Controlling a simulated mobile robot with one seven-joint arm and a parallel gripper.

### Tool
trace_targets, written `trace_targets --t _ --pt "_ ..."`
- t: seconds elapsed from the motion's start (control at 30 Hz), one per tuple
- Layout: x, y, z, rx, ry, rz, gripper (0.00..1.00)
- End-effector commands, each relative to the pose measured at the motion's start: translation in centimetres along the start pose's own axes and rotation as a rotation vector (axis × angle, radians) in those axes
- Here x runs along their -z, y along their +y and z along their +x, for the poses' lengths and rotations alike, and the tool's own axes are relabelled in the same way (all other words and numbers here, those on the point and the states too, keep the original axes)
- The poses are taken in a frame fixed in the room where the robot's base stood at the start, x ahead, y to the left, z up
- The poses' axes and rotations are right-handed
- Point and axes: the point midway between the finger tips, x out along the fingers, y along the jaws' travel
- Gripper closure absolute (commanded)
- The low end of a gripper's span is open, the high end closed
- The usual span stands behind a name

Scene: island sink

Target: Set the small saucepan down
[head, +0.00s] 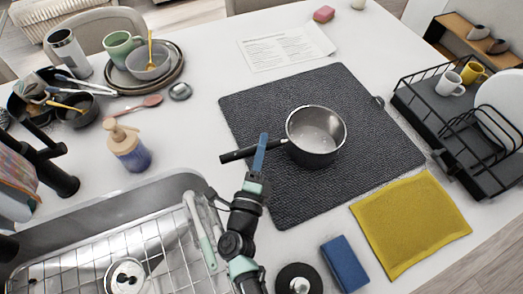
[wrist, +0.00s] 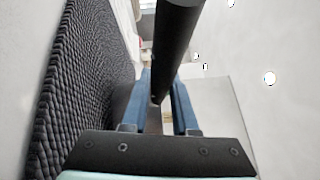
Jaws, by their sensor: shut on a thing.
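The small saucepan (head: 314,148) is grey metal with a black handle (head: 238,154). In the head view it is upright over the dark woven mat (head: 290,205), its handle pointing left. I cannot tell whether its base touches the mat. My gripper (head: 262,148) is shut on the handle, with a blue finger across it. In the wrist view the dark handle (wrist: 178,45) passes between the blue fingers of my gripper (wrist: 163,105), and the mat (wrist: 85,75) fills the left side. The pan's bowl is not clearly seen there.
A black dish rack (head: 440,105) with mugs and plates stands to the right. A yellow cloth (head: 410,222) and blue sponge (head: 344,263) lie near the front edge. The sink (head: 110,240), soap bottle (head: 127,148) and stacked dishes (head: 145,75) are on the left.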

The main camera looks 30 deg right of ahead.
Motion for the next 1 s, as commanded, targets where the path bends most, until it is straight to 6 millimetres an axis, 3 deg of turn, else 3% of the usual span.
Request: trace_targets --t 0.13,0.5,0.53,0.67,1.0 --pt "0.1 1.3 0.0 0.007 -0.001 -0.002 1.00" --pt "0.2 1.7 -0.1 0.007 0.000 -0.001 1.00" --pt "0.3 1.8 -0.1 0.001 0.000 0.001 0.67" --pt "0.3 1.7 -0.1 0.001 0.000 0.001 0.44" --pt "0.2 1.5 -0.1 0.001 -0.001 0.001 0.43"
